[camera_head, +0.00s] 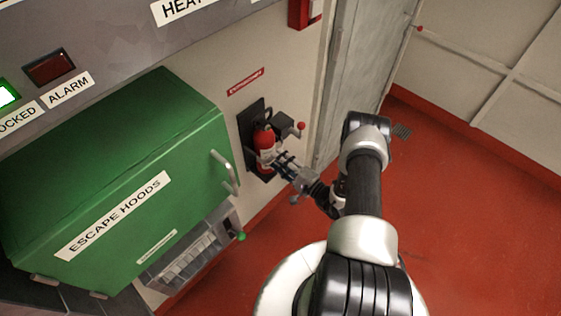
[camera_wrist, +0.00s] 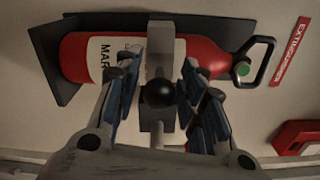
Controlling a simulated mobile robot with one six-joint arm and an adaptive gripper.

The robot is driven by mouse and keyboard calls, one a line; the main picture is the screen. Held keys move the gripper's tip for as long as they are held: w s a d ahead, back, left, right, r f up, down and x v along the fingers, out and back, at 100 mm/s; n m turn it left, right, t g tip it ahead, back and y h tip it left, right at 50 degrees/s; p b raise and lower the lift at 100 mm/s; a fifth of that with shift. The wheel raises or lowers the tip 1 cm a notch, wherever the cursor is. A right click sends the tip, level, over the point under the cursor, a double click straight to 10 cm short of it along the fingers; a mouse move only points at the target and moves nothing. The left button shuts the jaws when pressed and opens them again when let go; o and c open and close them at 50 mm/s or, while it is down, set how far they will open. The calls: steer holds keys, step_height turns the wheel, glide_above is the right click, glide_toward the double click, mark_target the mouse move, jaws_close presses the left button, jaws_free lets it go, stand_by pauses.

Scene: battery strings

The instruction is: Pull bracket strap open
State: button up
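A red fire extinguisher (camera_head: 265,143) with a white label hangs in a dark wall bracket (camera_head: 248,128). In the wrist view the extinguisher (camera_wrist: 208,57) lies across the picture, its black handle at the right. A grey bracket strap (camera_wrist: 160,45) crosses its middle, with a black ball knob (camera_wrist: 160,94) in front. My gripper (camera_wrist: 161,75) is open, with blue-padded fingers on both sides of the strap and knob. I cannot tell whether any finger touches them. In the head view my gripper (camera_head: 280,158) is right at the extinguisher and partly covers it.
A green escape hoods cabinet (camera_head: 120,190) juts out at the left of the extinguisher. A red-tipped lever (camera_head: 301,126) is just right of it. A grey door frame (camera_head: 365,65) stands further right. The red floor (camera_head: 470,220) is clear at the right.

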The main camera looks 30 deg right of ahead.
jaws_close()
stand_by(0.7)
